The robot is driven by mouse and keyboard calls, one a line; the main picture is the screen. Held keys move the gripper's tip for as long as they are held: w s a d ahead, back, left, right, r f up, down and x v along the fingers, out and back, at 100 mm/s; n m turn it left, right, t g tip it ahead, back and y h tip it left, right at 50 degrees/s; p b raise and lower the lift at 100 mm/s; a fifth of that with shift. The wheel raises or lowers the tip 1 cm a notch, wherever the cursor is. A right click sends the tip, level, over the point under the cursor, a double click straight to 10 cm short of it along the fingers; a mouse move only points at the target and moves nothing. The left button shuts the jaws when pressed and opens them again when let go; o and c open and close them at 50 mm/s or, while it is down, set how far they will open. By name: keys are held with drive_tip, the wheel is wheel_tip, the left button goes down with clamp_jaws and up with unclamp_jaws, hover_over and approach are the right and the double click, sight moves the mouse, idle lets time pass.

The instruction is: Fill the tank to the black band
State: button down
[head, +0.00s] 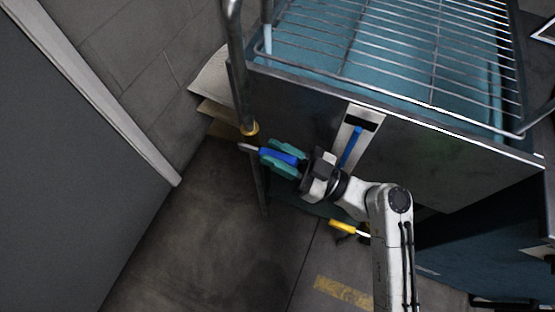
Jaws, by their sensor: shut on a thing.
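A white gauge plate (341,133) is on the front panel below the wire rack. A black band (362,118) crosses its upper part. A blue column (350,148) shows on the plate, its top a little below the band; my wrist is close to its lower end. My gripper (279,157), with teal fingers, is shut on a blue handle (283,156). The handle has a silver end (246,148) at the vertical pipe (239,95), just below a yellow collar (250,128). I cannot tell how the handle joins the pipe. The tank itself cannot be clearly told apart.
A wire rack (390,45) over a blue surface fills the top right. A yellow handle (343,227) is low beside my arm. A grey panel (80,170) stands at left. Bare floor (200,240) lies between.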

drive_tip(key=shift+d+f+t+y+b, duration=0.1)
drive_tip(key=shift+f+t+y+b, duration=0.4)
drive_tip(key=shift+b, duration=2.2)
drive_tip(key=shift+f+y+b, duration=0.1)
drive_tip(key=shift+y+b, duration=0.2)
drive_tip(key=shift+b, duration=0.25)
drive_tip(key=c, duration=1)
unclamp_jaws()
drive_tip(key=v, duration=1.1)
